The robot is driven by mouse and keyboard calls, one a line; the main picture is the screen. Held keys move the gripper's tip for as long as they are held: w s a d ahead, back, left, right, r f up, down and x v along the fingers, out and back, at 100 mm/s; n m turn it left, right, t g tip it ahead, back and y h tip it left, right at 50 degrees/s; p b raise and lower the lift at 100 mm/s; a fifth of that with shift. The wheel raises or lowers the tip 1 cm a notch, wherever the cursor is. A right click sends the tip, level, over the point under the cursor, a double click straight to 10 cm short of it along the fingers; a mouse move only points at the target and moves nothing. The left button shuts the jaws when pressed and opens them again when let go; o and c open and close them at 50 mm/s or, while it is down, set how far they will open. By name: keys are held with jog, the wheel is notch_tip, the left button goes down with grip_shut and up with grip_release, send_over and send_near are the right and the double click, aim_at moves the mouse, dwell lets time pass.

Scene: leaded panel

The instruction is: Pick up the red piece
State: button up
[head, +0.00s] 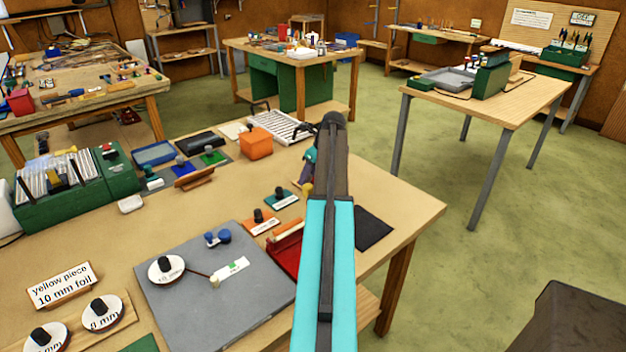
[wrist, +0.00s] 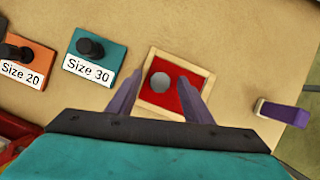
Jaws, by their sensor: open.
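The red piece (wrist: 187,98) shows in the wrist view as a red square with a round grey knob (wrist: 160,79) on top. It lies inside a light wooden frame (wrist: 206,75) on the tabletop. My gripper (wrist: 158,85) is open above it, with one purple finger on each side of the knob as seen from the wrist. I cannot tell how far above the knob the fingertips are. In the head view my arm hides the red piece, and only part of my gripper (head: 309,168) shows beside the arm.
Size 30 teal piece (wrist: 97,58) and Size 20 orange piece (wrist: 27,62) stand left of the frame. A purple item (wrist: 283,112) lies to the right. In the head view, a dark square (head: 373,228) lies near the table's right edge, and a grey board (head: 190,310) lies in front.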

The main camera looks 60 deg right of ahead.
jog(key=shift+w+f, duration=0.1)
jog(key=shift+f, duration=0.25)
dwell(0.3)
jog(key=c, duration=1.1)
